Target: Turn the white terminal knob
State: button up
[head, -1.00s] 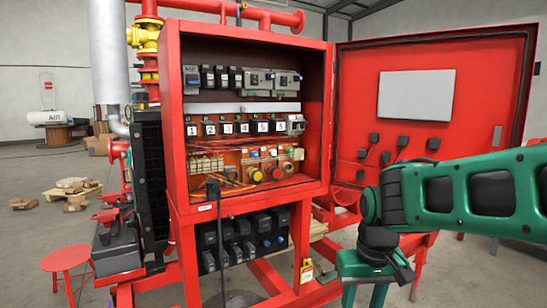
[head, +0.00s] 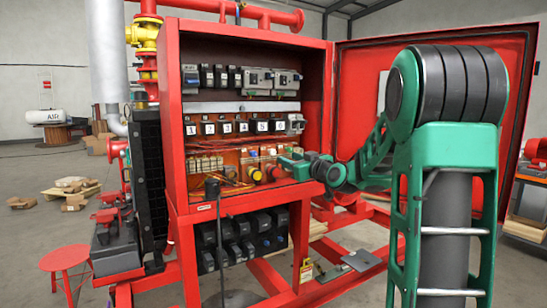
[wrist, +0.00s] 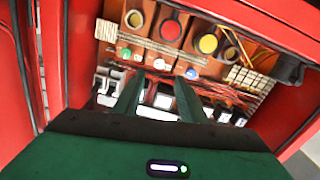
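In the wrist view a small white knob (wrist: 138,57) shows on the orange panel inside the red cabinet, beside a small green one (wrist: 126,54). I take it to be the white terminal knob. My gripper (wrist: 157,90) is open, its two green fingers apart with nothing held between them. They point into the cabinet, and the white knob lies beyond them, just left of the gap in the picture. I cannot tell the exact distance. In the head view my gripper (head: 287,162) is at the right of the lower panel row and hides part of it, and I cannot make out the white knob.
Red (wrist: 172,29) and yellow (wrist: 208,44) buttons and a blue knob (wrist: 191,73) are close by. The red cabinet wall (head: 327,120) and open door (head: 512,90) flank my arm. Loose wires (head: 215,178) and terminal blocks (head: 203,163) lie left of the buttons.

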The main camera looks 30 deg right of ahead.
aim_at(273, 152)
jog(key=w, duration=1)
jog(key=shift+w+d, duration=0.15)
jog(key=shift+w, duration=0.25)
jog(key=shift+c, duration=0.4)
grip_shut()
